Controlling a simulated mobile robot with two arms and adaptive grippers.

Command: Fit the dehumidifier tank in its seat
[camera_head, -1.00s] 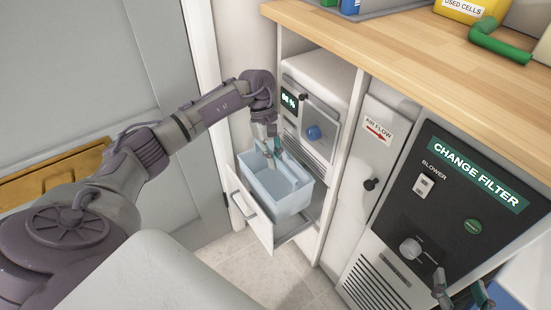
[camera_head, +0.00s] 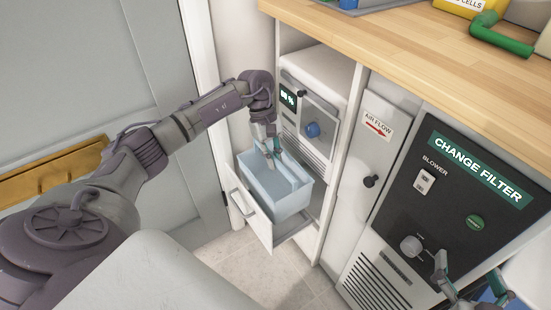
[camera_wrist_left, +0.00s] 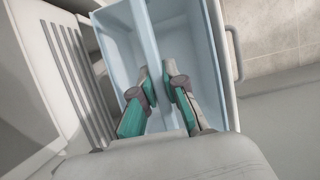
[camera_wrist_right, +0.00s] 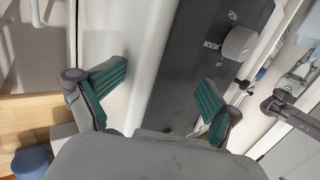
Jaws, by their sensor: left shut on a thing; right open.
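The dehumidifier tank (camera_head: 292,197) is a light blue open-topped bin with a bar across its middle. It sits in the pulled-out drawer (camera_head: 248,212) at the foot of the dehumidifier (camera_head: 318,95). My left gripper (camera_head: 272,154) reaches down into the tank. In the left wrist view my left gripper (camera_wrist_left: 158,80) is shut on the tank's middle bar (camera_wrist_left: 147,42). The tank's underside is hidden. My right gripper (camera_head: 466,268) is open and empty in front of the black panel; it also shows in the right wrist view (camera_wrist_right: 158,84).
A wooden worktop (camera_head: 400,45) runs above the cabinets. Right of the dehumidifier stand a narrow air-flow panel (camera_head: 366,150) and the black change-filter panel (camera_head: 440,190) with a round knob (camera_head: 411,246). Clear tiled floor (camera_head: 235,262) lies below the drawer.

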